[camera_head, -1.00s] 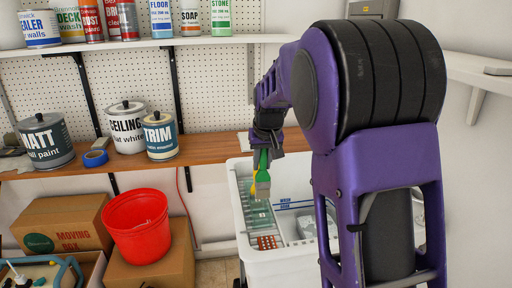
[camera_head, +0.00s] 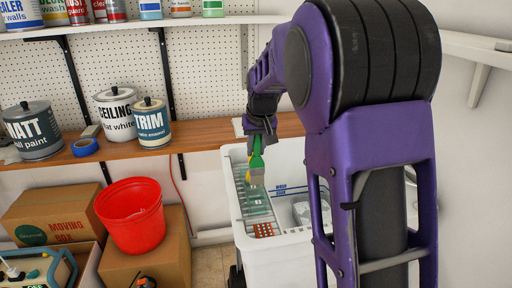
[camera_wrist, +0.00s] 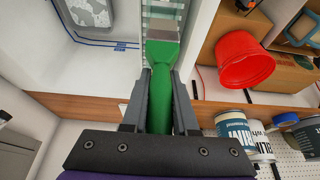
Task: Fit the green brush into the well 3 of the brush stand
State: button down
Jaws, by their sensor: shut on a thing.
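My gripper (camera_head: 258,143) is shut on the green brush (camera_head: 256,160), with its bristle end pointing down over the left part of a white tub. In the wrist view the green brush (camera_wrist: 160,90) lies between both fingers, its handle toward the palm and its grey ferrule (camera_wrist: 163,35) away from it. A pale green rack-like piece (camera_head: 255,200) stands below the brush inside the tub; it may be the brush stand. A yellow thing (camera_head: 247,178) shows beside the brush tip. I cannot make out well 3, or whether the brush touches the stand.
The white tub (camera_head: 275,262) has blue lines and a grey object (camera_head: 303,212) inside on the right. A wooden shelf (camera_head: 205,135) with paint cans is behind. A red bucket (camera_head: 132,215) stands on a box at left.

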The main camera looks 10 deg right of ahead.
aim_at(256, 177)
jog(key=shift+f+b, duration=1.25)
jog(key=shift+f, duration=0.9)
jog(key=shift+f+b, duration=1.95)
jog(key=shift+f, duration=1)
jog(key=c, duration=0.6)
grip_release()
jog(key=p+v, duration=0.2)
jog(key=v, duration=1.5)
jog(key=shift+r, duration=0.25)
